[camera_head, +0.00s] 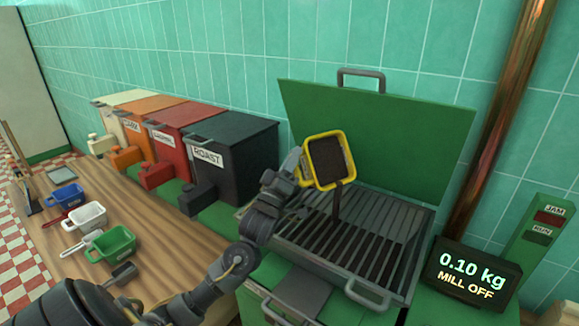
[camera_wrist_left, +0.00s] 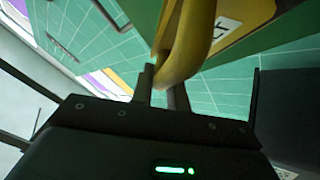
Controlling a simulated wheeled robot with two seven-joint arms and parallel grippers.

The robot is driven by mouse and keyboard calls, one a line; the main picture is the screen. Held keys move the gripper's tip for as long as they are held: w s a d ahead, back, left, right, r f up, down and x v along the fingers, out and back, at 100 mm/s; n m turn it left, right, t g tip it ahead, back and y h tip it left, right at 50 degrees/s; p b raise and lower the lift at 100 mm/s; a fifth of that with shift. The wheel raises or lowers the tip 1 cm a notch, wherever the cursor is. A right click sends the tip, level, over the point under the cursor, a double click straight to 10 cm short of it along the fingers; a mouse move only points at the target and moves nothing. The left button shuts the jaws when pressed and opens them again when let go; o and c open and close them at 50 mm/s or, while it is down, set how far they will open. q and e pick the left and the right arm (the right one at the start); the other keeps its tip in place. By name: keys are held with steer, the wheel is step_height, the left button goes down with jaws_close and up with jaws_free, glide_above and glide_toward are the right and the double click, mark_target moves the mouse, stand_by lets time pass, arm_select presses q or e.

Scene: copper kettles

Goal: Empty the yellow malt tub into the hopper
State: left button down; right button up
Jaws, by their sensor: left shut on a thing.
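The yellow malt tub (camera_head: 309,167) is tipped over the hopper (camera_head: 352,235), its open mouth facing my head camera. Dark malt (camera_head: 329,160) shows inside it, and a dark brown stream drops from its lower lip to the hopper's slatted grate. My left gripper (camera_head: 300,170) is shut on the tub's handle at its left side. In the left wrist view the yellow handle (camera_wrist_left: 186,45) sits between the fingers (camera_wrist_left: 165,90). The hopper's green lid (camera_head: 385,140) stands open behind. My right gripper is not in view.
A display (camera_head: 472,275) reads 0.10 kg, MILL OFF. Labelled bins stand left of the hopper, the black ROAST bin (camera_head: 235,150) nearest. Blue, white (camera_head: 85,216) and green (camera_head: 112,243) tubs sit on the wooden counter. A copper pipe (camera_head: 497,115) rises at right.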

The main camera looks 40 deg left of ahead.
mark_target(299, 176)
arm_select(q)
steer(key=d+m+h+b, duration=0.1)
steer(key=m+h+b, duration=0.1)
steer(key=m+h, duration=0.1)
steer(key=s+d+f+m+h+b, duration=0.1)
steer(key=m+h+b, duration=0.1)
steer(key=m+h, duration=0.1)
steer(key=d+f+m+t+h+b, duration=0.1)
steer(key=m+h+b, duration=0.2)
steer(key=m, duration=0.1)
steer(key=shift+s+d, duration=0.1)
steer(key=shift+s, duration=0.1)
steer(key=shift+s+d+f+m+g+h+b, duration=0.15)
steer(key=shift+d+m+g+h+b, duration=0.25)
steer(key=shift+m+h, duration=0.75)
steer(key=shift+s+d+f+m+g+h+b, duration=0.15)
steer(key=shift+d+m+g+h+b, duration=0.3)
steer(key=shift+m+h, duration=0.7)
steer(key=shift+s+d+f+m+g+h+b, duration=0.15)
steer(key=shift+d+m+g+h+b, duration=0.25)
steer(key=shift+m+h, duration=0.75)
steer(key=shift+m+y, duration=0.25)
